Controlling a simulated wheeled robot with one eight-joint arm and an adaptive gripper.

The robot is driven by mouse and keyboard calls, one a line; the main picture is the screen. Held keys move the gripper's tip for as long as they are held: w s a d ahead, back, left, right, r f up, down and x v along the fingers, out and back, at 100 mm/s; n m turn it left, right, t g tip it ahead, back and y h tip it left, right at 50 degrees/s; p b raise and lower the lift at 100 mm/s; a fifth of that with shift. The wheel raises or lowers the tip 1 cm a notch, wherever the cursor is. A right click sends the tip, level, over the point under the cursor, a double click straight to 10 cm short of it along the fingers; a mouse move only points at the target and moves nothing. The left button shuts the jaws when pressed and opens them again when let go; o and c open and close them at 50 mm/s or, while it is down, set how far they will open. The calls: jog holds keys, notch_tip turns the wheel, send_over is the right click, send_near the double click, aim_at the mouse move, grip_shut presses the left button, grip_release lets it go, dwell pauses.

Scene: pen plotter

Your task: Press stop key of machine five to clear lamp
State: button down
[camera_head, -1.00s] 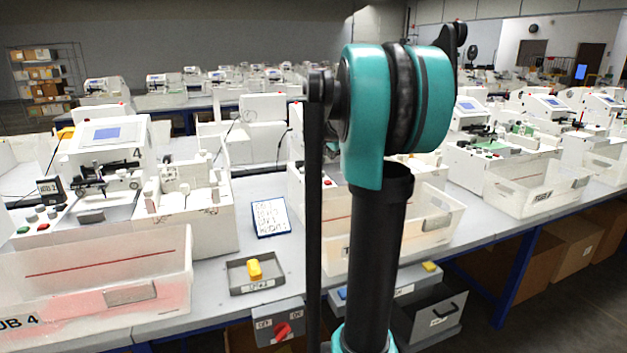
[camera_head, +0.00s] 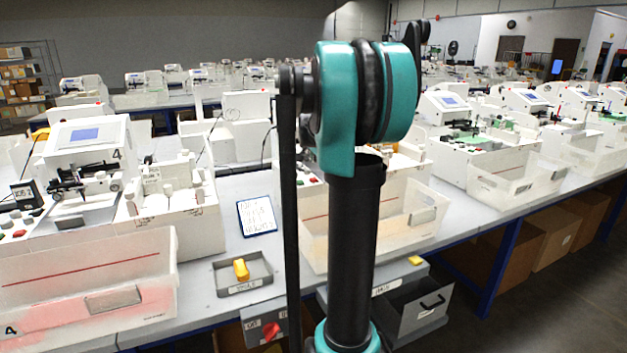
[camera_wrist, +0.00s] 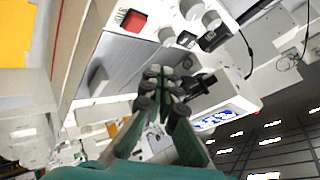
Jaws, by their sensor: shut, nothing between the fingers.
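My gripper (camera_wrist: 160,82) is shut and empty in the wrist view, its dark fingertips close together. Beyond the tips is a tilted grey-and-white machine panel with a square red key (camera_wrist: 133,20) and round grey keys (camera_wrist: 211,20) near it. The fingertips look apart from the red key; the gap is hard to judge. A machine screen (camera_wrist: 213,121) shows at lower right. In the head view my arm hides most of the machine behind it, and my gripper is not visible there. No number five is readable. The machine at left is marked 4 (camera_head: 115,155).
A translucent bin (camera_head: 140,265) stands before machine four, another bin (camera_head: 425,212) behind my arm. A small grey tray (camera_head: 262,268) holds a yellow object (camera_head: 241,268). A written card (camera_head: 257,215) lies on the bench. A red switch (camera_head: 271,331) hangs below the bench edge.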

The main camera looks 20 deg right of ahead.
jog(key=shift+f, duration=2.45)
jog(key=shift+f, duration=0.2)
jog(key=shift+f, duration=0.2)
jog(key=shift+f, duration=0.45)
jog(key=shift+r, duration=0.1)
dwell(0.3)
jog(key=shift+r, duration=0.75)
jog(key=shift+r, duration=2.5)
